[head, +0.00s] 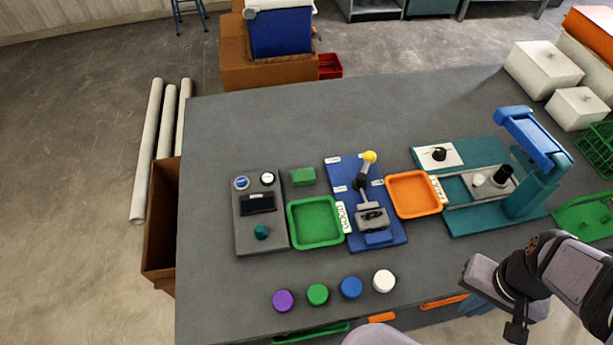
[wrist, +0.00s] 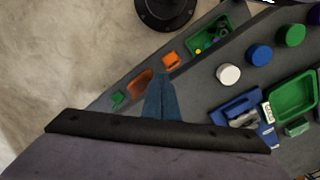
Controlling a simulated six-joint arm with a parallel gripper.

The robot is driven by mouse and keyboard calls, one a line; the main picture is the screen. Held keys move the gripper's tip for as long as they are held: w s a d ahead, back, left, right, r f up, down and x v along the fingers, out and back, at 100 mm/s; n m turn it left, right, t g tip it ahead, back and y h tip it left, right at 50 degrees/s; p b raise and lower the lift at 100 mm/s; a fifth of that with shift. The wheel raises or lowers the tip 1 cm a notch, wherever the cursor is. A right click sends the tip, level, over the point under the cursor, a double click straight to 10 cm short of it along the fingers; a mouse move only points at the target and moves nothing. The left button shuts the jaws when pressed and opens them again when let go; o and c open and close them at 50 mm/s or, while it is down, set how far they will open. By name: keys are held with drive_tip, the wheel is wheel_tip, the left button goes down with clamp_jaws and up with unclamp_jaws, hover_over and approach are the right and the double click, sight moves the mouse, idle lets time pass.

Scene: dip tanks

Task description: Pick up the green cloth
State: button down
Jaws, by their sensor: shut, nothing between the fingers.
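A small green rectangular piece (head: 303,176) lies flat on the grey table, just behind the green tray (head: 292,228). It looks like the folded green cloth, though its texture is too small to tell. In the wrist view it also shows at the right edge (wrist: 297,128), beside the green tray. My gripper (wrist: 163,80) is shut and empty, its blue fingers together. It is well away from the green piece, over the table's front edge at the right in the head view.
A blue lever fixture (head: 342,172) and an orange tray (head: 390,203) stand right of the green tray; a grey control box (head: 245,234) stands left. Purple, green, blue and white pucks (head: 384,281) line the front.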

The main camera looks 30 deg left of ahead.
idle(0.4)
drive_tip(key=c, duration=0.6)
unclamp_jaws()
drive_tip(key=shift+w, duration=0.1)
